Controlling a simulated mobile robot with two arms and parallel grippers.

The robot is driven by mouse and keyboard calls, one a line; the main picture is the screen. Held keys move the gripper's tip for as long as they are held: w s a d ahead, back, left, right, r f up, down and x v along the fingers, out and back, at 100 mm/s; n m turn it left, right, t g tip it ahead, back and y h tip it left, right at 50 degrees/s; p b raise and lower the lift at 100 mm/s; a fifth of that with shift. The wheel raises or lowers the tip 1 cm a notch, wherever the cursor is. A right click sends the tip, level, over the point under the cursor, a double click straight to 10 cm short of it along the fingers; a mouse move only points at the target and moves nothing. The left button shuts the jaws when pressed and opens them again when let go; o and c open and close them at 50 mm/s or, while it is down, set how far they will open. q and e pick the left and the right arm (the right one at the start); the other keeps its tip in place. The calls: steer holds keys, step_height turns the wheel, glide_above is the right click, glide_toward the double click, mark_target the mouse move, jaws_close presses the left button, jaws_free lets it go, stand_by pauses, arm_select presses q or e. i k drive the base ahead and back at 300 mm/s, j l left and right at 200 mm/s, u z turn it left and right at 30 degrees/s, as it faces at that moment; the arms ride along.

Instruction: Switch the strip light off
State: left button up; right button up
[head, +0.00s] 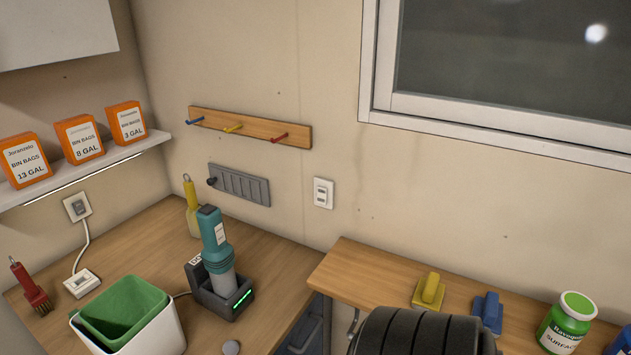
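The strip light (80,181) shows as a thin bright white line under the front of the wall shelf at the left; it looks lit. A white plate (77,206) is on the wall below the shelf. A white cable runs from it down to a small white box (82,283) on the wooden counter, which may be a switch; its rocker position is too small to tell. Another white plate with two dark slots or rockers (323,193) is on the back wall, right of the grey rack. Neither of my grippers is in view.
A white bin with a green liner (125,310), a red brush (32,287) and a teal device in a dark dock (216,250) stand near the box. Orange bin-bag boxes (79,139) sit on the shelf. A dark ribbed shape fills the bottom centre.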

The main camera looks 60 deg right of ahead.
mark_target(321, 199)
steer(key=i+j+z, duration=0.1)
steer(key=z, duration=0.25)
steer(key=j+z, duration=0.5)
steer(key=z, duration=0.25)
